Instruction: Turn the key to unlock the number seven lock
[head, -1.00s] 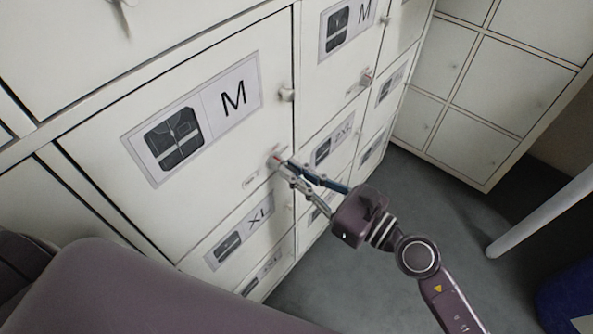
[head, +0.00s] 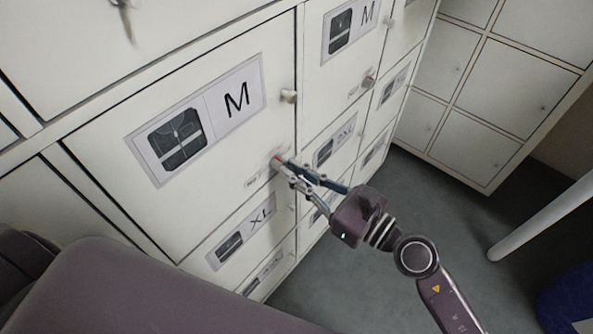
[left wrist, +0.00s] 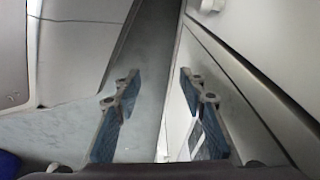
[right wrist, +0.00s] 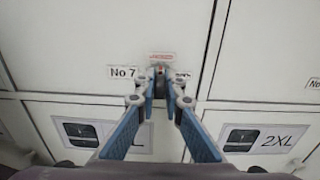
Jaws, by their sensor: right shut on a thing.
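The number seven lock (right wrist: 160,67) sits on a white locker door marked M (head: 235,190), beside a "No 7" label (right wrist: 123,72) and under a small red-lettered tag (right wrist: 161,56). My right gripper (head: 285,166) is at this lock, low on the door's right side. In the right wrist view, its fingers (right wrist: 160,84) are closed together right in front of the lock, shut on the key, which is mostly hidden between the fingertips. How far the key is turned cannot be told. My left gripper (left wrist: 160,85) shows only in its wrist view, with fingers apart and nothing between them.
Lockers marked XL (head: 240,240) and 2XL (right wrist: 270,138) lie below and beside. Another locker bank (head: 500,90) stands across a strip of clear grey floor (head: 400,215). A pale pole (head: 540,215) is at right.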

